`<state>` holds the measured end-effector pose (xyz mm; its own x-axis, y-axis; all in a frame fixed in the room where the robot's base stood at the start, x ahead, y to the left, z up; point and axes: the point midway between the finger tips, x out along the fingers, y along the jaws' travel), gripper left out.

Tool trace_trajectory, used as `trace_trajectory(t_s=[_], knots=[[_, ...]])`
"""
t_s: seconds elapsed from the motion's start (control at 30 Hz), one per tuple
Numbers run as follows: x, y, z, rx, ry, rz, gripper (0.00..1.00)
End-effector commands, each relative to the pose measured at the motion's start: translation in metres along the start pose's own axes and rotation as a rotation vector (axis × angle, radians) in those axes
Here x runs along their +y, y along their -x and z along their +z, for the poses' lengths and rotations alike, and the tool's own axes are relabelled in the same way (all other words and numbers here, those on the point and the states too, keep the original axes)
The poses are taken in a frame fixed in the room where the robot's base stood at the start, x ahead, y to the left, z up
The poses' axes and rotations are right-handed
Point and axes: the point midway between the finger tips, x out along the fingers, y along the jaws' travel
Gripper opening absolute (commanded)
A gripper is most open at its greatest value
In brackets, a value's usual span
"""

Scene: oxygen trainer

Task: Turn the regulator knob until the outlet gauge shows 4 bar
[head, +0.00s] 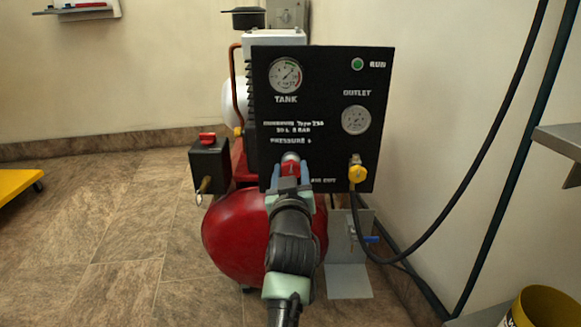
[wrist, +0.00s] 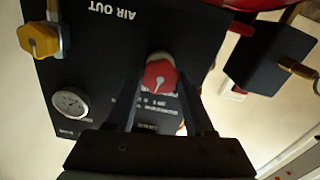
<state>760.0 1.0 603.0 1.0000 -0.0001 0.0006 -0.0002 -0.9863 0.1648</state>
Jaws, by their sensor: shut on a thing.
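The red regulator knob (head: 290,160) sits low on the black panel (head: 325,85), under the "PRESSURE +" label. My gripper (head: 291,172) is shut on it, with one finger on each side. In the wrist view the knob (wrist: 160,77) shows a pale pointer line between the fingers. The outlet gauge (head: 355,120) is on the panel's right side. Its needle is too small to read in the head view. Part of this gauge also shows in the wrist view (wrist: 70,103), turned and unreadable. My gripper hides part of the lettering in the wrist view.
The tank gauge (head: 286,74) and green run lamp (head: 357,64) are higher on the panel. A yellow valve (head: 357,174) with a hose is right of the knob. The red tank (head: 235,235) lies below. A black switch box (head: 209,165) is at left.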

Motion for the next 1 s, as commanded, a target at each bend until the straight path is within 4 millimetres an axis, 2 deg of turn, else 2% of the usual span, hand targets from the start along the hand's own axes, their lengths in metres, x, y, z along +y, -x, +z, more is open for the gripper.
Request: trace_trajectory(t_s=[0.6,1.0], knots=[[0.0021,0.0002,-0.0013,-0.004,-0.488,0.001,0.00],[0.0022,0.0001,0.0007,-0.002,-0.665,0.001,0.00]])
